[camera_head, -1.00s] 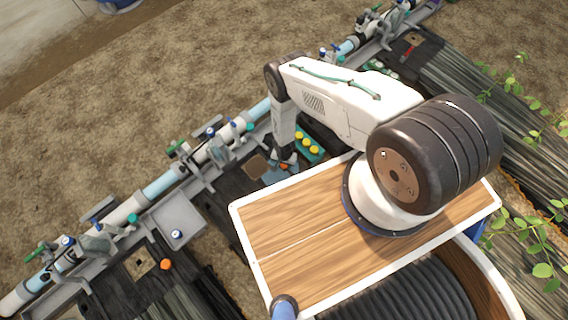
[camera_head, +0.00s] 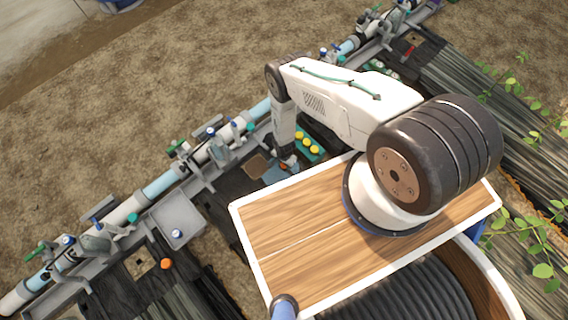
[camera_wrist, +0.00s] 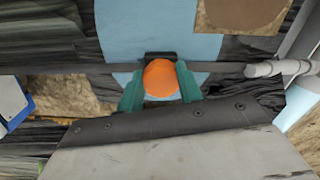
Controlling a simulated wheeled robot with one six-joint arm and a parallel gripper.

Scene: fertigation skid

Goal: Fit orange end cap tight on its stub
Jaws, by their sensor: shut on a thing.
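An orange round end cap (camera_wrist: 161,78) sits between the teal fingertips of my gripper (camera_wrist: 160,86) in the wrist view. The fingers are shut on its sides. A black block (camera_wrist: 160,56) shows just beyond the cap, in line with a dark pipe running across the view. I cannot tell whether the cap touches them, and no stub can be made out clearly. In the head view my gripper (camera_head: 285,164) is low over a light blue mat (camera_head: 273,175), and the arm hides most of the cap. Another orange round piece (camera_head: 166,264) lies at the lower left.
A pale grey fitting (camera_wrist: 280,68) is on the dark pipe at the right. A long pipe line with valves (camera_head: 160,186) runs diagonally behind. Yellow-topped pieces (camera_head: 308,144) stand close beside my gripper. A grey tray (camera_head: 180,222) is at the left; a wooden deck (camera_head: 290,225) is in front.

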